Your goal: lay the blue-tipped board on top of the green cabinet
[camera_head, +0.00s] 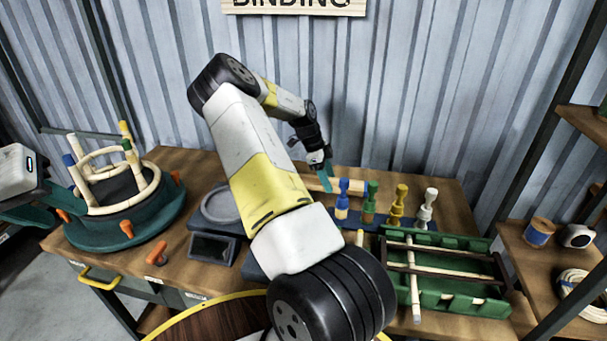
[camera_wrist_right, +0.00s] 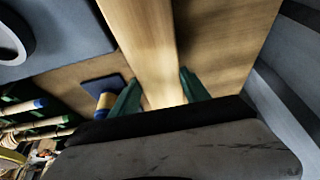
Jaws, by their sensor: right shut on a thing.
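My right gripper (camera_head: 324,178) is over the back of the workbench, near the corrugated wall. In the right wrist view, its green fingers (camera_wrist_right: 155,95) are shut on a pale wooden board (camera_wrist_right: 143,35), which runs away from the fingers. In the head view, part of the pale wood (camera_head: 317,184) shows beside the fingers. I see no blue tip on the board; its ends are hidden or out of frame. My left gripper (camera_head: 38,205) is at the left edge, with its teal fingers apart. A dark green drawer front (camera_head: 135,289) with a yellow handle shows under the bench top; I see no separate green cabinet.
A round teal jig (camera_head: 110,232) with upright rods stands on the left of the bench. Coloured pegs (camera_head: 370,203) stand at the back right. A green tray (camera_head: 460,300) with sticks lies at the right. My right arm hides the bench's middle.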

